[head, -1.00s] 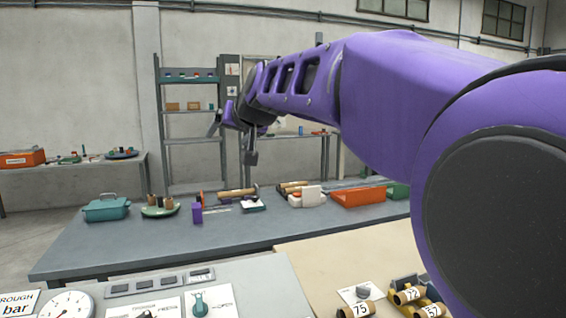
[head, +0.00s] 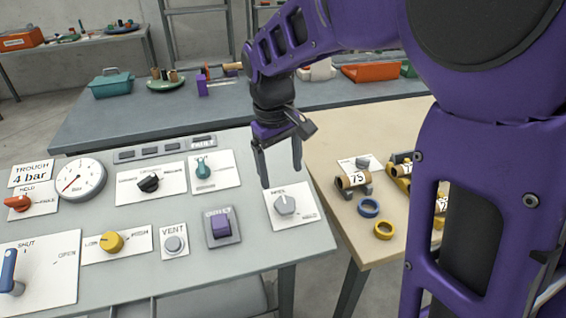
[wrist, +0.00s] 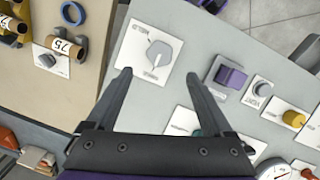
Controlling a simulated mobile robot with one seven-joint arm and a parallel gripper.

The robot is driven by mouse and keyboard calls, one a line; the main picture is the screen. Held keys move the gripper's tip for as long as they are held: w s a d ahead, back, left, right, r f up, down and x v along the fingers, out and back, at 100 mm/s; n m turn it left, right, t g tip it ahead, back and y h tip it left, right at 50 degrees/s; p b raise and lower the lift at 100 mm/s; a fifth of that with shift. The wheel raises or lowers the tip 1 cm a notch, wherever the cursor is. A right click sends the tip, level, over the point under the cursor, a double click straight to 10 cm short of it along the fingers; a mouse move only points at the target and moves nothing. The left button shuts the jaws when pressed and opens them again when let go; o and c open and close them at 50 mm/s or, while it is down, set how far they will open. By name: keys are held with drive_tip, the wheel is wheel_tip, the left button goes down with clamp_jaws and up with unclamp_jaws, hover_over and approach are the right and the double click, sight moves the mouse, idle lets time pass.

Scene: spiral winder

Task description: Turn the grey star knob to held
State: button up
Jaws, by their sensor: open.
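The grey star knob (head: 285,204) sits on a white plate (head: 304,225) at the right end of the grey panel. In the wrist view the knob (wrist: 159,53) lies just beyond the fingertips, between their lines. Its plate carries a HELD label; which mark the knob points to is too small to tell. My gripper (head: 281,176) is open and empty, fingers pointing down, above and slightly behind the knob, apart from it. In the wrist view the two fingers (wrist: 158,73) stand wide apart.
A purple switch (head: 221,226), a VENT button (head: 174,243) and a teal knob (head: 203,168) are left of the knob. A beige table (head: 345,227) on the right holds a cardboard tube (head: 352,181) and rings (head: 369,208). A gap separates panel and table.

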sight(285, 203)
drive_tip(key=f, duration=0.6)
drive_tip(key=f+b, duration=0.1)
drive_tip(key=f, duration=0.3)
drive_tip(key=shift+w+d, duration=0.25)
drive_tip(key=shift+d, duration=0.15)
drive_tip(key=shift+r, duration=0.1)
drive_tip(key=shift+c, duration=0.2)
clamp_jaws()
